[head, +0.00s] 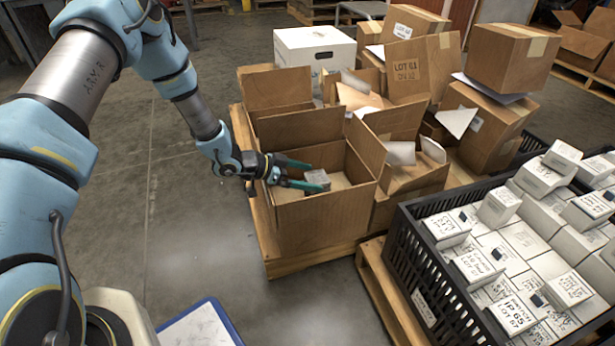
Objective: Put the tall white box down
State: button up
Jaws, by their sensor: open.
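My gripper (308,175) has green fingers, and it is open inside an open cardboard box (322,217). A small pale box (318,180) is at the fingertips, inside the cardboard box. Its lower part is hard to make out, so I cannot tell whether it touches the bottom or how tall it is. The fingers are parted around its near end, and I cannot tell whether either touches it. A larger white carton (313,48) stands behind the open boxes, away from my gripper.
The cardboard box stands on a wooden pallet (262,222), with raised flaps and other cartons (412,70) behind it. A black crate (438,287) full of small white boxes (525,240) is at right. The floor at left is clear. A blue-edged board (205,325) lies at bottom.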

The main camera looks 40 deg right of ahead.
jog(key=p+v, duration=0.3)
jog(key=v, duration=0.8)
jog(key=shift+w+a+r, duration=0.15)
jog(key=shift+a, duration=0.2)
jog(key=w+a+r+n+t+y, duration=0.3)
jog(key=w+a+r+n+t, duration=0.15)
jog(key=w+a, duration=0.4)
jog(key=w+a+r+n+t+y, duration=0.3)
jog(key=w+a+r+n+t, duration=0.15)
jog(key=w+a, duration=0.35)
jog(key=s+a+r+n+y, duration=0.2)
jog(key=s+a+r+n, duration=0.15)
jog(key=a, duration=0.45)
jog(key=s+a+r+n+y, duration=0.3)
jog(key=a+r, duration=0.1)
jog(key=a, duration=0.5)
jog(key=s+a+r+n+g, duration=0.1)
jog(key=s+a+r+n, duration=0.1)
jog(key=s, duration=0.3)
jog(key=s+a+r+n+g, duration=0.1)
jog(key=s+a+n+g, duration=0.1)
jog(key=s, duration=0.4)
jog(key=shift+a+r+n, duration=0.4)
jog(key=shift+n, duration=0.35)
